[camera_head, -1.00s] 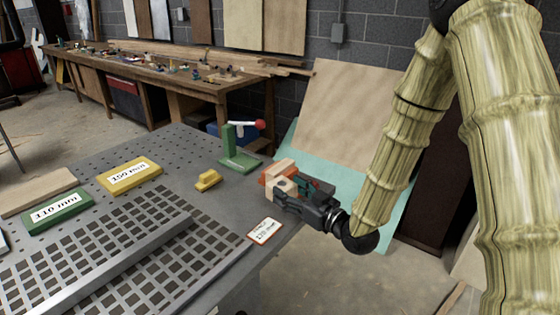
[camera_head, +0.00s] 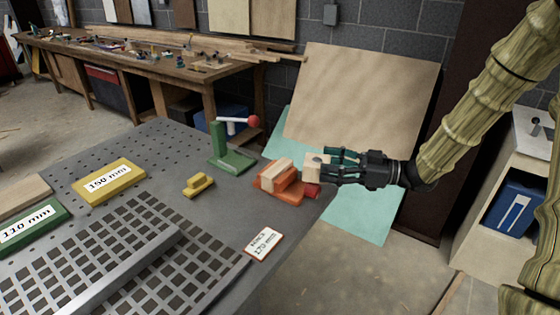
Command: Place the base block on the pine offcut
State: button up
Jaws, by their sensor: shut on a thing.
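My gripper (camera_head: 328,167) is shut on a small pale wood block (camera_head: 314,165), which I take to be the base block. It holds the block just right of an orange vise (camera_head: 284,190), near the table's right edge. Another pale wood piece (camera_head: 276,174) sits in the vise; whether the held block touches it I cannot tell. A flat pale board (camera_head: 20,194) lies at the table's left edge, cut off by the frame; it may be the pine offcut.
A green clamp (camera_head: 231,158) with a red-knobbed lever stands behind the vise. A small yellow block (camera_head: 198,185), a 170 mm card (camera_head: 263,245), yellow 150 mm (camera_head: 110,182) and green 110 mm (camera_head: 30,226) blocks and a slotted grey grid (camera_head: 120,250) occupy the perforated table.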

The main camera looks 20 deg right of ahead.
jog(key=w+a+p, duration=0.1)
jog(key=w+a, duration=0.1)
jog(key=w, duration=0.2)
jog(key=w+a+f+p, duration=0.1)
jog(key=w+a, duration=0.1)
jog(key=w, duration=0.3)
jog(key=w+a+p, duration=0.1)
jog(key=w+a, duration=0.1)
jog(key=w, duration=0.3)
jog(key=shift+a+f, duration=0.15)
jog(key=shift+a, duration=0.25)
jog(key=shift+d+f+p, duration=0.1)
jog(key=shift+f+p, duration=0.5)
jog(key=shift+f, duration=1.2)
jog(key=shift+f, duration=0.2)
jog(key=o, duration=1.1)
jog(key=shift+r, duration=0.1)
jog(key=shift+r, duration=0.2)
jog(key=b+v, duration=0.2)
jog(key=v, duration=1)
jog(key=shift+f+b, duration=0.1)
jog(key=shift+b, duration=0.2)
